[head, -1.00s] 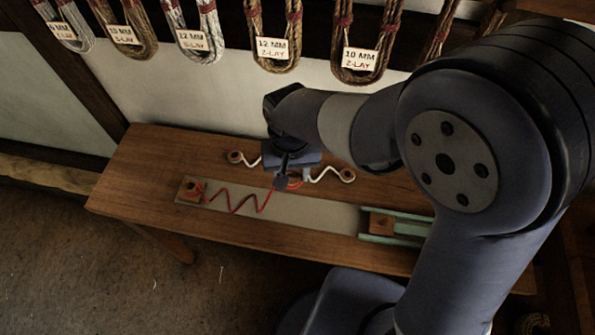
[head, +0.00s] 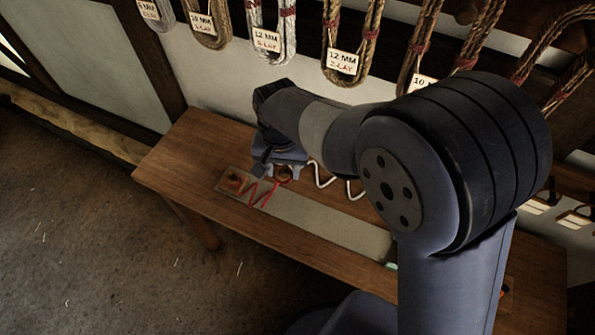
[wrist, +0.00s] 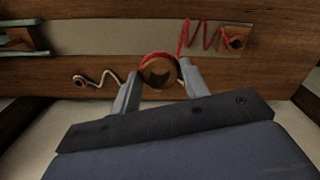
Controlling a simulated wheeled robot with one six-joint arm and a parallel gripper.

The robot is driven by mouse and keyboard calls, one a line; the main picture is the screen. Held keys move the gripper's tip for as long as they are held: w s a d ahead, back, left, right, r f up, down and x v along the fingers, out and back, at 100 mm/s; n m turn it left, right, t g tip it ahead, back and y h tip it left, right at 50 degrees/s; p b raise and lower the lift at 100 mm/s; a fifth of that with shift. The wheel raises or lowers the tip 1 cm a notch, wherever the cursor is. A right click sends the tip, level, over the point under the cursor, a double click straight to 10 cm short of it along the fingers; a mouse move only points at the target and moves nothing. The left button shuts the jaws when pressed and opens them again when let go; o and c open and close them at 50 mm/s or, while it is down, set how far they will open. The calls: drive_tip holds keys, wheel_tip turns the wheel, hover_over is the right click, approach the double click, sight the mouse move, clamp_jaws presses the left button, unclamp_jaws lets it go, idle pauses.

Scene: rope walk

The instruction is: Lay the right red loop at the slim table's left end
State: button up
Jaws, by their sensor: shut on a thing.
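The slim wooden table (head: 190,160) stands along the wall, with a pale strip along its top. A wooden block (head: 235,182) sits at the strip's left end; in the wrist view this block (wrist: 237,38) is at upper right. A red zigzag cord (head: 262,193) runs from it to the right red loop (wrist: 150,57), between my fingers. My gripper (wrist: 162,82) is shut on this loop, over the table just right of the block. A round wooden piece (wrist: 158,73) shows inside the loop; how they touch is unclear.
A white wavy cord (head: 322,178) lies behind the strip, its other end hidden by my gripper. In the wrist view its round end (wrist: 80,82) is at left. A pale green rail (wrist: 20,42) is at far left there. Labelled rope coils (head: 343,60) hang above.

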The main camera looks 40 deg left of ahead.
drive_tip(key=s+a, duration=0.3)
drive_tip(key=a, duration=0.6)
idle(0.4)
